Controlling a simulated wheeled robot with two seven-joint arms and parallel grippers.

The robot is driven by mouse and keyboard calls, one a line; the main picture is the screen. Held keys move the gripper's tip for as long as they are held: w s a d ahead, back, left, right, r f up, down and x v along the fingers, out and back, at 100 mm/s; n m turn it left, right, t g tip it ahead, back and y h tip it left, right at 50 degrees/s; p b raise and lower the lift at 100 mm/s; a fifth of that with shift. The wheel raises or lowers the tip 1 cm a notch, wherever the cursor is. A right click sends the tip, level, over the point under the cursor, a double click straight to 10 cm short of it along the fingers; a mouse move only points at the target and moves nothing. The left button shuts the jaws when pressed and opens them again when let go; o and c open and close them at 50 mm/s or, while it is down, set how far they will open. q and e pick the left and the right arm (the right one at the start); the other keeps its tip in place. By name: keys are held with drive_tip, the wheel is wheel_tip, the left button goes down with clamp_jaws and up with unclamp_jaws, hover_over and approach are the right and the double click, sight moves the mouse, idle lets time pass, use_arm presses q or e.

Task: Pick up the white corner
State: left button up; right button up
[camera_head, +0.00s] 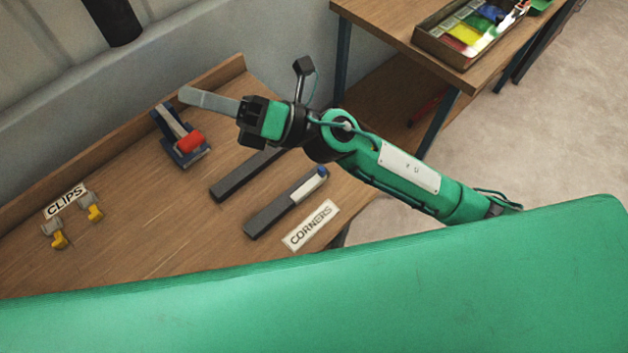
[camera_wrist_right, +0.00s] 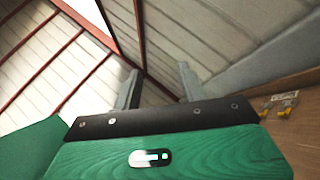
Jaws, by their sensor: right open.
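In the head view, a small whitish piece with a blue end, seemingly the white corner (camera_head: 308,186), lies on a dark grey bar (camera_head: 270,213) beside the CORNERS label (camera_head: 311,225). My right gripper (camera_head: 190,97) is above the bench, to the left of this piece and clear of it. It points left, toward the back wall. In the right wrist view, the two fingers of my right gripper (camera_wrist_right: 160,88) stand apart with nothing between them. The white piece does not show in that view. My left gripper is in neither view.
A blue device with a red part (camera_head: 185,142) stands on the wooden bench (camera_head: 125,190). A second dark bar (camera_head: 243,174) lies partly behind my right arm. Yellow and grey clips (camera_head: 92,208) lie by the CLIPS label (camera_head: 66,201). A tray (camera_head: 452,48) sits on another table.

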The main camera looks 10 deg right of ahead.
drive_tip(key=s+a+f+n+g+h, duration=0.3)
drive_tip(key=s+f+n+g+h, duration=0.15)
drive_tip(key=n+g, duration=0.45)
drive_tip(key=n+t+h, duration=0.5)
drive_tip(key=n+h, duration=0.5)
drive_tip(key=h, duration=0.8)
hover_over(320, 170)
wheel_tip(320, 170, down, 18)
drive_tip(key=f+p, duration=0.1)
drive_tip(key=f, duration=0.2)
drive_tip(key=f+p, duration=0.1)
drive_tip(key=f, duration=0.3)
drive_tip(key=shift+d, duration=0.2)
drive_tip(key=shift+f+p, duration=0.4)
drive_tip(key=shift+f, duration=0.15)
drive_tip(key=shift+a+f, duration=0.1)
drive_tip(key=shift+f, duration=0.1)
wheel_tip(320, 170, down, 4)
drive_tip(key=p, duration=0.2)
drive_tip(key=shift+a+p, duration=0.1)
drive_tip(key=shift+p, duration=0.3)
drive_tip(key=shift+f, duration=0.4)
drive_tip(key=shift+c, duration=0.4)
clamp_jaws()
